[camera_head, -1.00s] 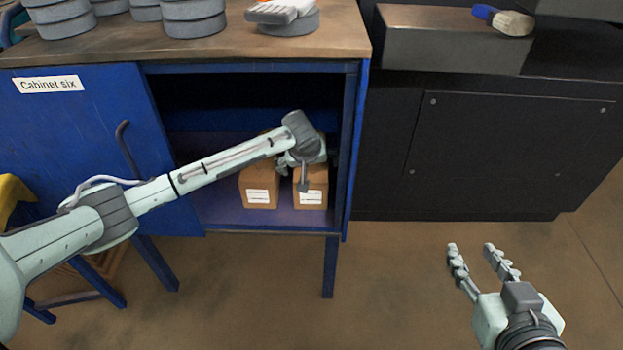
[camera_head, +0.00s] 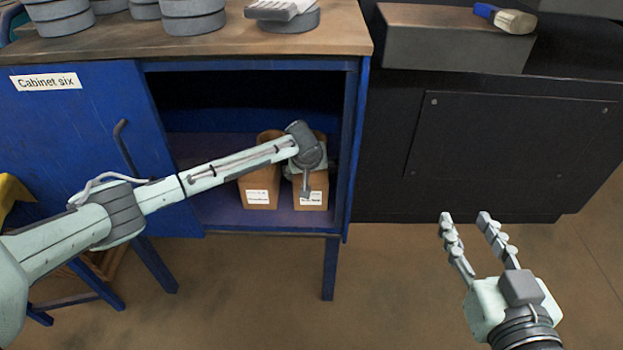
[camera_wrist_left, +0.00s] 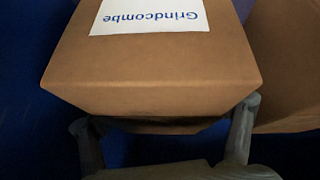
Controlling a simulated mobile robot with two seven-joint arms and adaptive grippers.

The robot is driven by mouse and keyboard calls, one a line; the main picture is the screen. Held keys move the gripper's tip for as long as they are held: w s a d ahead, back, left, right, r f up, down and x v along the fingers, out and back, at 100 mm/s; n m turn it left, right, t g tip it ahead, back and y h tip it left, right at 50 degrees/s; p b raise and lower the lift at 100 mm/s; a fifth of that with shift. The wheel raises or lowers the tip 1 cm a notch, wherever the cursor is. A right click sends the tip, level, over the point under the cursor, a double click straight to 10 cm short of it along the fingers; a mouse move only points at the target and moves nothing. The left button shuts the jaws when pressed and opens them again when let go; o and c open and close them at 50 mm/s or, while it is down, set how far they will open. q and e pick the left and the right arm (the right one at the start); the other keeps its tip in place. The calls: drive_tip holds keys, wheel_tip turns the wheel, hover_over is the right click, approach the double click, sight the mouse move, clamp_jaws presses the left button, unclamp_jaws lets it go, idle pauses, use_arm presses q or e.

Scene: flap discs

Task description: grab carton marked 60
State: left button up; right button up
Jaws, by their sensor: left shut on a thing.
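Two brown cartons with white labels stand side by side on the cabinet's lower shelf, a left carton (camera_head: 259,185) and a right carton (camera_head: 312,200). No 60 is readable on either. My left gripper (camera_head: 308,160) is at the right carton, its fingers mostly hidden in the head view. In the left wrist view, the held carton (camera_wrist_left: 150,65) bears an upside-down label reading "Grindcombe", and my left gripper (camera_wrist_left: 165,120) has a finger at each side of it, shut on it. My right gripper (camera_head: 464,217) is open and empty above the floor.
The blue cabinet (camera_head: 80,130), marked "Cabinet six", has an open bay with a right post close beside the right carton. Grey discs (camera_head: 193,15) stand on its top. A black cabinet (camera_head: 500,150) stands to the right. The floor in front is clear.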

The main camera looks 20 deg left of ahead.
use_arm(q)
drive_tip(key=c, duration=0.7)
drive_tip(key=shift+r, duration=0.1)
drive_tip(key=shift+c, duration=0.5)
drive_tip(key=shift+d+r, duration=0.1)
drive_tip(key=shift+r, duration=0.05)
